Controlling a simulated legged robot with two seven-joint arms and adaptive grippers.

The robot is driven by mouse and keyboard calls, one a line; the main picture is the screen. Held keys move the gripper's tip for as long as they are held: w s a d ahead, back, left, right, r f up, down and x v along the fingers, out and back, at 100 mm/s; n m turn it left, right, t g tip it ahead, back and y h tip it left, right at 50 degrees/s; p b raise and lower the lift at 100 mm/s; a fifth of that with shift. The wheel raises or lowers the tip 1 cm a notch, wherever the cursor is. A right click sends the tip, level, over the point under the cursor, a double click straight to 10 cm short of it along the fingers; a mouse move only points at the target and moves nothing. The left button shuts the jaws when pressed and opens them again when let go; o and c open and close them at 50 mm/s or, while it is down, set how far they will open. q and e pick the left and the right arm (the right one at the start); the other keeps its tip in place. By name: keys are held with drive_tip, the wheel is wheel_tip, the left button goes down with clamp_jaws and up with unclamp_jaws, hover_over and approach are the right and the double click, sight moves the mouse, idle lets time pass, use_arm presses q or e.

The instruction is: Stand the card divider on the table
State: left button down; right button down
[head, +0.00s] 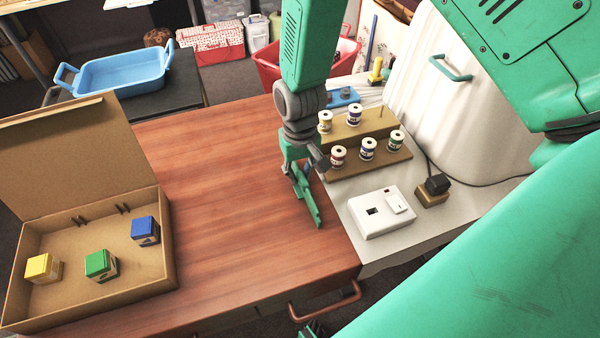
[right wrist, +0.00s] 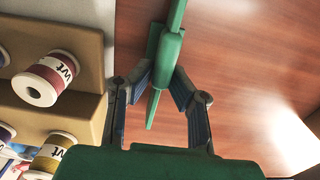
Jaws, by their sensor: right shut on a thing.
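My right gripper (head: 300,170) hangs over the right part of the wooden table (head: 220,190). It is shut on a green card divider (head: 308,203), a narrow piece that slants down toward the tabletop. In the right wrist view the gripper (right wrist: 163,80) has its two fingers on either side of the divider's green block (right wrist: 170,60), with thin parts sticking out above and below. I cannot tell whether the divider touches the table.
Left is an open cardboard box (head: 90,290) with yellow, green and blue cubes. Right of the table, a pale surface holds a stepped spool rack (head: 370,157) and a white switch box (head: 381,212). The middle of the table is clear.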

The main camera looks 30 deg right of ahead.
sight(300, 170)
drive_tip(key=shift+a, duration=0.45)
drive_tip(key=shift+f, duration=0.15)
drive_tip(key=c, duration=1.7)
unclamp_jaws()
drive_tip(key=shift+d+f, duration=0.1)
drive_tip(key=shift+d, duration=0.15)
drive_tip(key=shift+o, duration=1)
drive_tip(key=shift+d+f, duration=0.1)
drive_tip(key=shift+d, duration=0.3)
drive_tip(key=shift+a+r, duration=0.2)
drive_tip(key=shift+r, duration=0.15)
drive_tip(key=r, duration=0.4)
drive_tip(key=shift+w+a+r+p, duration=0.15)
drive_tip(key=shift+a+r+p, duration=0.15)
drive_tip(key=shift+r+p, duration=0.1)
drive_tip(key=r, duration=0.5)
drive_tip(key=shift+d+r+p, duration=0.35)
drive_tip(key=shift+r, duration=0.05)
use_arm(q)
drive_tip(key=shift+a+r, duration=0.2)
drive_tip(key=shift+r, duration=0.5)
use_arm(e)
drive_tip(key=shift+a+r, duration=0.1)
drive_tip(key=shift+r, duration=0.5)
